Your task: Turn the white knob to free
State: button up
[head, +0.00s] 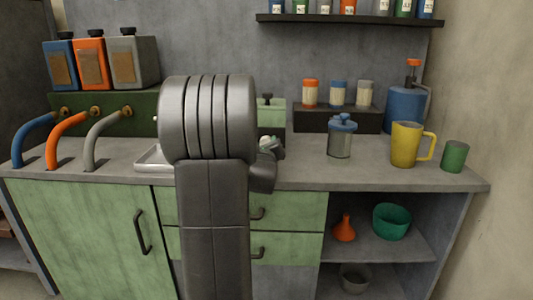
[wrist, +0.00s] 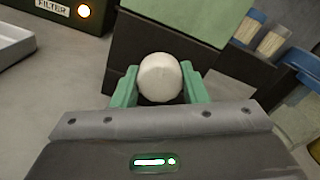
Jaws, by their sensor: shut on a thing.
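The white knob (wrist: 160,75) is round and sits between the two green fingers of my gripper (wrist: 161,84) in the wrist view. My gripper is shut on it, one finger at each side. The knob is in front of a dark block (wrist: 138,50) with a pale green upper part (wrist: 190,20). In the head view my arm hides most of this spot, and only part of my gripper (head: 268,147) shows past the arm's right side. No marking for the knob's setting can be read.
A dark panel labelled FILTER (wrist: 65,12) with a lit lamp is at upper left in the wrist view. A pale tray (head: 152,158) lies left of my arm.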

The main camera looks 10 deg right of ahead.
jog(key=n+b, duration=0.2)
jog(key=n, duration=0.1)
jog(key=shift+f+n+b, duration=0.15)
jog(key=shift+n+b, duration=0.15)
jog(key=shift+n, duration=0.1)
jog(key=n+b, duration=0.1)
jog(key=n, duration=0.2)
jog(key=shift+n+b, duration=0.3)
jog(key=n, duration=0.3)
jog(key=shift+n+b, duration=0.4)
jog(key=n, duration=0.3)
jog(key=shift+r+n, duration=0.2)
jog(key=shift+n, duration=0.1)
jog(key=n, duration=0.3)
jog(key=shift+n, duration=0.3)
jog(key=n+p, duration=0.1)
jog(key=n, duration=0.2)
jog(key=shift+r+n, duration=0.1)
jog(key=shift+n, duration=0.2)
jog(key=n+p, duration=0.1)
jog(key=n, duration=0.3)
jog(key=shift+n+p, duration=0.6)
jog(key=shift+n, duration=1.1)
